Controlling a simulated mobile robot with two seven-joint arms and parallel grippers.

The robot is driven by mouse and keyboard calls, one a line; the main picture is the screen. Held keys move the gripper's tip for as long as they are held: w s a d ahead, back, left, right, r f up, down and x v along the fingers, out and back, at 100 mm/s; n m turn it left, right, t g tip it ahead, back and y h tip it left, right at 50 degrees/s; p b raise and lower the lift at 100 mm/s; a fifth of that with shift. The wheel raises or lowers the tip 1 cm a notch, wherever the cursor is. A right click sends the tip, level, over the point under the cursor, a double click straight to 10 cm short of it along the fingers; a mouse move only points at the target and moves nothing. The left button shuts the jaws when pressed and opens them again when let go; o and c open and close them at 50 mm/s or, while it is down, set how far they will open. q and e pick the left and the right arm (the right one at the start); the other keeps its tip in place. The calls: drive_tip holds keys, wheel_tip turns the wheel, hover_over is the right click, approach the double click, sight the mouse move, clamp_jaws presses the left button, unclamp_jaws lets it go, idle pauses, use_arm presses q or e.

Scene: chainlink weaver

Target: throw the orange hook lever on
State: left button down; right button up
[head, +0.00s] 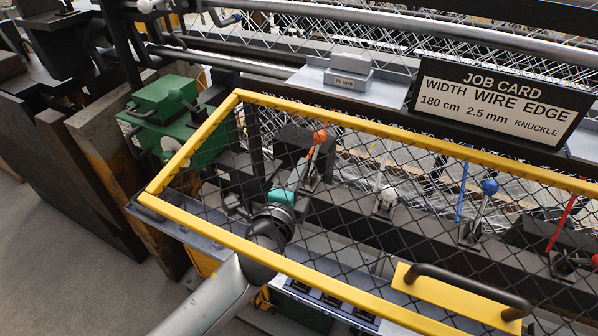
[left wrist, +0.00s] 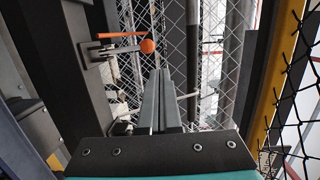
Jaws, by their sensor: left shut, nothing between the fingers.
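The orange hook lever (head: 319,137) stands behind the yellow-framed mesh guard, left of the other levers, its orange ball on top of its shaft. In the left wrist view its orange ball (left wrist: 148,46) and arm show just beyond and slightly left of the fingertips. My left gripper (head: 298,178), teal and dark, is just below the lever in the head view, with mesh lines across it. Its fingers (left wrist: 160,73) are shut together and empty. I cannot tell whether they touch the lever. My right gripper is out of view.
The yellow guard frame (head: 190,225) and its mesh surround my left arm's reach. A white lever (head: 387,197), a blue-knobbed lever (head: 489,187) and a red lever (head: 562,222) stand to the right. A green machine (head: 172,115) is at left; a job card (head: 498,103) is behind.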

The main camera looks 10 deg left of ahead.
use_arm(q)
drive_tip(key=shift+s+a, duration=0.1)
drive_tip(key=shift+s, duration=0.3)
drive_tip(key=s+a+f+n+g+y, duration=0.4)
drive_tip(key=s+a+f+n+g, duration=0.2)
drive_tip(key=s+a+f+n, duration=0.35)
drive_tip(key=s+f+n+g+h, duration=0.3)
drive_tip(key=s+n+g, duration=0.5)
drive_tip(key=s, duration=1)
wheel_tip(320, 180, down, 31)
drive_tip(key=s+y+b, duration=0.1)
drive_tip(key=s+b, duration=0.1)
drive_tip(key=b, duration=0.6)
drive_tip(key=s+a+f+g+b, duration=0.1)
drive_tip(key=s+f+b, duration=0.3)
drive_tip(key=s+f, duration=0.3)
drive_tip(key=s+a+f+g+b, duration=0.1)
drive_tip(key=s+f+b, duration=0.2)
drive_tip(key=s+f, duration=0.5)
wheel_tip(320, 180, down, 7)
drive_tip(key=shift+s+a+r+y+b, duration=0.2)
drive_tip(key=shift+s+a+y+b, duration=0.1)
drive_tip(key=shift+b, duration=0.1)
